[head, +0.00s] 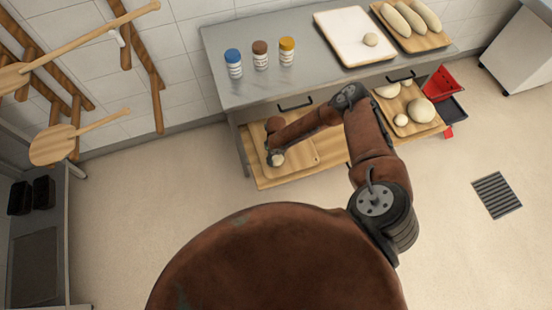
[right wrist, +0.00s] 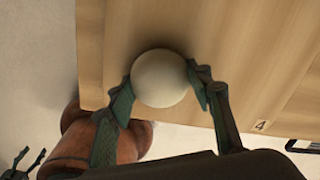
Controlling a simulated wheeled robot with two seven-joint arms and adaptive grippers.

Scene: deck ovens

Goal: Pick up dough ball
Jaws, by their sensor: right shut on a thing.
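A pale round dough ball (right wrist: 161,78) sits between the two fingers of my right gripper (right wrist: 160,92), which touch it from both sides. Under it is a light wooden board (right wrist: 180,25). In the head view, my right gripper (head: 274,157) is low at the lower shelf, with the dough ball (head: 278,160) at its tip, partly hidden. I cannot tell whether the ball rests on the board or is just above it. My left gripper (right wrist: 28,160) shows small at the lower left of the right wrist view, its fingers apart and empty. It is not seen in the head view.
The steel table (head: 240,90) stands above the wooden lower shelf (head: 280,180). Three capped jars (head: 260,55) stand on it, with a white tray (head: 335,35) holding a small ball and a loaf board (head: 440,40). More dough pieces (head: 421,110) lie on the lower right board. A red crate (head: 440,85) adjoins.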

